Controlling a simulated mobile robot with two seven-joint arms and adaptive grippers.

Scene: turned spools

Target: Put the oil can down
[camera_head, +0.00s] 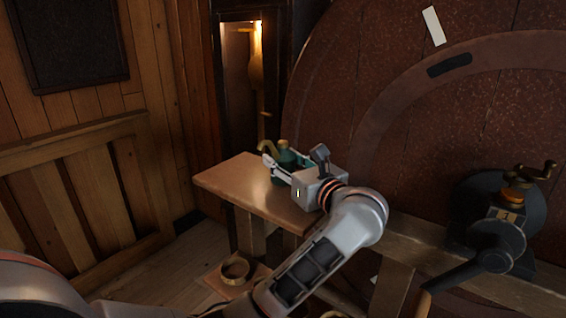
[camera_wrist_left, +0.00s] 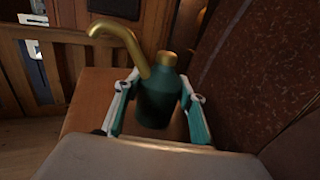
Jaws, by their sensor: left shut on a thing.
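The oil can is dark green with a brass cap and a curved brass spout. In the head view the oil can (camera_head: 287,158) shows partly behind my left gripper (camera_head: 283,172), over the small wooden table (camera_head: 226,180). In the left wrist view the oil can (camera_wrist_left: 158,100) stands upright between the two fingers of my left gripper (camera_wrist_left: 160,108), which is shut on it. The can's base is hidden, so I cannot tell whether it touches the tabletop. The tabletop (camera_wrist_left: 88,100) shows beside it. My right gripper is not in view.
A large reddish round disc (camera_head: 330,90) rises close behind the table. A dark crank mechanism (camera_head: 490,225) stands at the right. A brass ring (camera_head: 234,270) lies on a lower board. The table's left part is bare.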

